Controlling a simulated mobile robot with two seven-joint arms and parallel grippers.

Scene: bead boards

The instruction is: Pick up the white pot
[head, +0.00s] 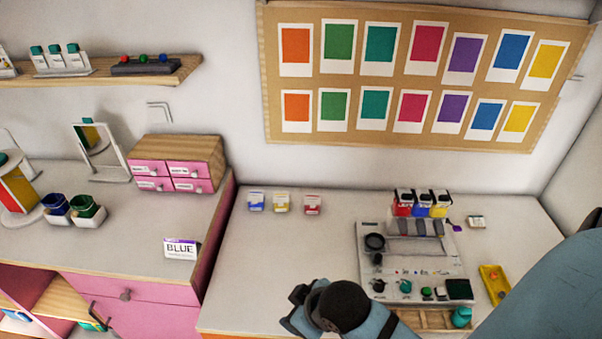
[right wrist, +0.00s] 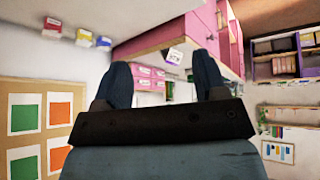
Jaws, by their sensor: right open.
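No thing stands out clearly as the white pot. Small white containers with blue (head: 256,202), yellow (head: 281,203) and red (head: 313,205) fronts stand in a row at the back left of the white worktop. A small white item (head: 476,222) lies right of the white board. On the left counter, a blue cup (head: 57,206) and a green cup (head: 87,208) sit in white holders. My right gripper (head: 299,297) is low over the worktop's front, in front of the row. In the right wrist view, its two dark fingers (right wrist: 165,85) are apart and empty. My left gripper is out of view.
A white board (head: 440,262) with knobs and small pots covers the worktop's right part; a yellow tray (head: 494,283) lies beside it. The pink drawer unit (head: 218,240) borders the worktop at left, with a BLUE card (head: 181,248) on it. The worktop's middle left is clear.

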